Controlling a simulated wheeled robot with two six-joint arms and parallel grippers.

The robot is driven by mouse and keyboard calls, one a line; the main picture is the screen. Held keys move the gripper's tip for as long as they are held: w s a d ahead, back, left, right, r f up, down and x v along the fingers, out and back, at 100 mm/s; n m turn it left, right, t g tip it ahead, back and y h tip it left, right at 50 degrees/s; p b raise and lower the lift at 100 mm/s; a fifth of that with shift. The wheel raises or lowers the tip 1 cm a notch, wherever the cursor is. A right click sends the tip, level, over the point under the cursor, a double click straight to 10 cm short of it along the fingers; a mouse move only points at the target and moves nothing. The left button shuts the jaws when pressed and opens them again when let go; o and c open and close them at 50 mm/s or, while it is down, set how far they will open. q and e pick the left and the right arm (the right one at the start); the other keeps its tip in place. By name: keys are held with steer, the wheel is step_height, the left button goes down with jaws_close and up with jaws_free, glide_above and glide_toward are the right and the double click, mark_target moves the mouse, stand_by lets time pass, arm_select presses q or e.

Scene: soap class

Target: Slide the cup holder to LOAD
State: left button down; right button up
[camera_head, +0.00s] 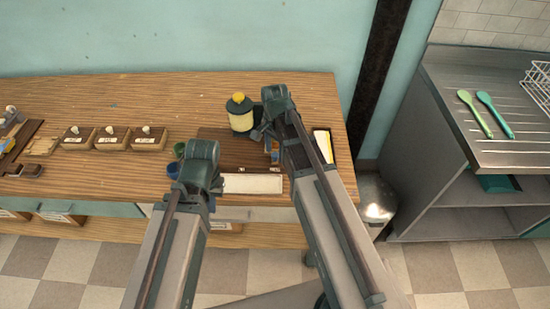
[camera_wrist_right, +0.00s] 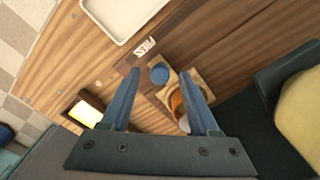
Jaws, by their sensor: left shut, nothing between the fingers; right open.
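The cup holder (camera_wrist_right: 177,98) appears to be the light wooden block on the dark board in the right wrist view, with a blue round piece (camera_wrist_right: 159,73) and an orange piece beside it. White lettering (camera_wrist_right: 145,47) is on the board; I cannot read it surely. In the head view only a small blue and orange patch (camera_head: 273,150) shows beside my right arm. My right gripper (camera_wrist_right: 160,76) is open above the holder, its fingers on either side in the picture; contact cannot be told. My left gripper (camera_head: 214,186) is shut and empty near the table front, left of the white tray.
A yellow jar with a dark lid (camera_head: 240,112) stands behind the board (camera_head: 212,133). The white tray (camera_head: 252,184) lies at the front edge. Blue and green cups (camera_head: 176,160) stand left. Labelled wooden boxes (camera_head: 112,138) line the left. A yellow-and-white framed panel (camera_head: 323,140) is right.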

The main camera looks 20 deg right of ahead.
steer(key=shift+f, duration=0.25)
jaws_close()
stand_by(1.4)
